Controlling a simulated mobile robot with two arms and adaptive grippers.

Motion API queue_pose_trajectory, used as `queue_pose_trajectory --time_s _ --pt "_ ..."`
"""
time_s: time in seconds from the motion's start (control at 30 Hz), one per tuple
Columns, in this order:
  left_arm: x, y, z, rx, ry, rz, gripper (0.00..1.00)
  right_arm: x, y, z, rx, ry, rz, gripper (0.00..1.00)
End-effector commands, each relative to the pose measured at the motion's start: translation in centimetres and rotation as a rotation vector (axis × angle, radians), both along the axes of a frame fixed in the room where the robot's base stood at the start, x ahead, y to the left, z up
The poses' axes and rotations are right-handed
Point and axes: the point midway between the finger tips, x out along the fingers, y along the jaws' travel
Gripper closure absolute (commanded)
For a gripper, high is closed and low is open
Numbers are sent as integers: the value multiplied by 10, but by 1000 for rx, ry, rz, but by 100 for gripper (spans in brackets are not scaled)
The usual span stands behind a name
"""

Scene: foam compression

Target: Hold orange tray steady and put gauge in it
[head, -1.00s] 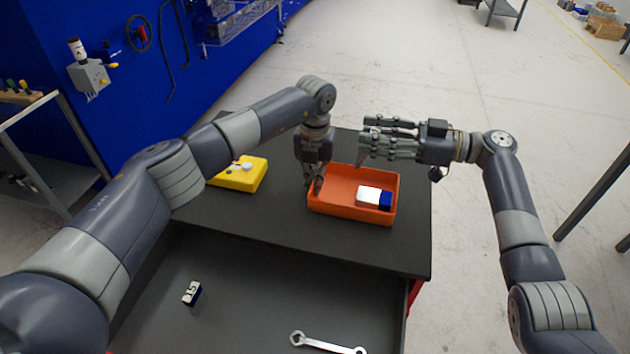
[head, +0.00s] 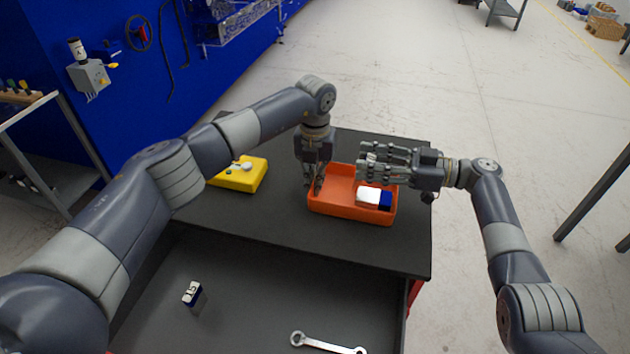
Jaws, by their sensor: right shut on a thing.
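The orange tray (head: 350,212) stands on the dark tabletop. A white and blue block (head: 372,196) lies in its right part. My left gripper (head: 314,188) points down at the tray's left wall, its fingers at the rim. I cannot tell whether they are closed on it. My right gripper (head: 366,168) reaches in from the right over the tray's far right part, just above the block. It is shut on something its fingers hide. I cannot make out for certain which thing is the gauge.
A yellow tray (head: 236,182) with small items stands left of the orange tray, partly behind my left arm. In the open drawer (head: 250,290) below lie a small white and dark blue block (head: 194,294) and a wrench (head: 328,344). The tabletop in front of the orange tray is clear.

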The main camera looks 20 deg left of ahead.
Motion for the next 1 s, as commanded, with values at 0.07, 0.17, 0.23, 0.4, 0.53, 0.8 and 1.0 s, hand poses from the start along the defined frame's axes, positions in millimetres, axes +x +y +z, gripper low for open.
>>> queue_pose_trajectory --time_s 0.07,0.17,0.23,0.4,0.53,0.8,1.0 --pt "0 0 1 0 -1 1 100 0 1 -2 3 0 1 90" --pt "1 0 1 0 -1 1 100 0 1 -4 3 -2 1 90" --pt "1 0 1 0 -1 1 100 0 1 -4 3 -2 1 90" --pt "1 0 1 0 -2 1 100 0 1 -4 2 -2 1 55" --pt "1 0 1 0 -2 1 100 0 0 -4 2 -2 1 36" --pt "1 0 1 -1 -2 1 100 -1 0 -6 -1 1 1 36" --pt "1 0 1 -1 -2 1 100 0 -17 -5 0 1 -2 36"
